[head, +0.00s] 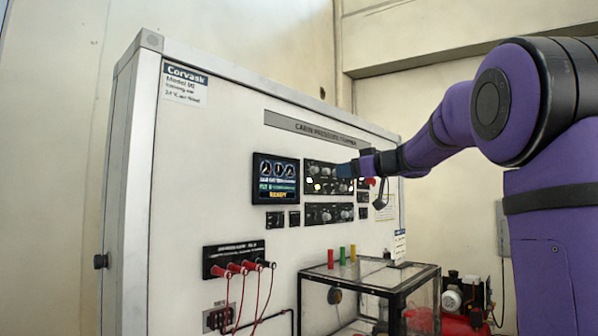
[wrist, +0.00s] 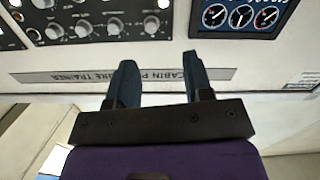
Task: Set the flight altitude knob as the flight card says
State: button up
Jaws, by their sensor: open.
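The flight altitude knob cannot be told apart, as the labels are too small to read. A row of grey knobs (wrist: 113,26) on a black panel shows at the top left of the wrist view, which is upside down. The upper knob panel (head: 322,172) in the head view is partly behind my gripper (head: 348,170). In the wrist view my gripper (wrist: 158,78) is open and empty, its two dark blue fingers over the title strip, apart from the knobs.
A lit display (head: 276,180) left of the knobs reads READY. A lower knob panel (head: 328,213) sits below. Red cables (head: 238,270) plug into a black box at lower left. A framed clear case (head: 372,278) with red, yellow and green pieces on top stands below.

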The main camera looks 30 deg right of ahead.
aim_at(317, 170)
jog(key=shift+t, duration=0.4)
jog(key=x, duration=0.7)
jog(key=d+r+x, duration=0.1)
jog(key=x, duration=0.3)
jog(key=shift+w, duration=0.35)
grip_shut()
